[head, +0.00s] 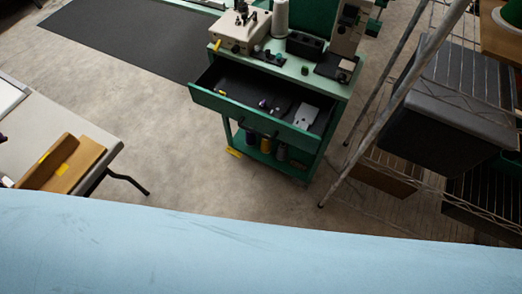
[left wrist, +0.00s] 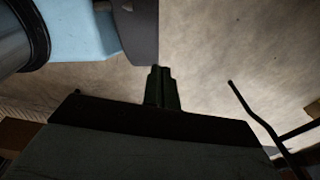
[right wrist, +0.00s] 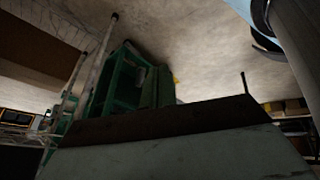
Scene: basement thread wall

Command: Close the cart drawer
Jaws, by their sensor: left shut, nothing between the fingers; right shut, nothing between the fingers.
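The green cart (head: 340,88) stands in the upper middle of the head view, and its frame also shows in the right wrist view (right wrist: 122,82). Its drawer (head: 262,121) is pulled out toward me, with a dark inside holding a pale flat piece and small items. Neither gripper shows in the head view. My left gripper (left wrist: 162,74) is shut and empty over bare floor in the left wrist view. My right gripper (right wrist: 160,75) is shut and empty in the right wrist view, its fingers dim against the cart; I cannot tell the gap between them.
A sewing machine, a white cone (head: 281,17) and boxes stand on the cart top; spools sit on its lower shelf. A wire rack (head: 470,75) with a slanting post and dark bin stands right. A table (head: 95,140) with a brown tray is left. Floor before the drawer is clear.

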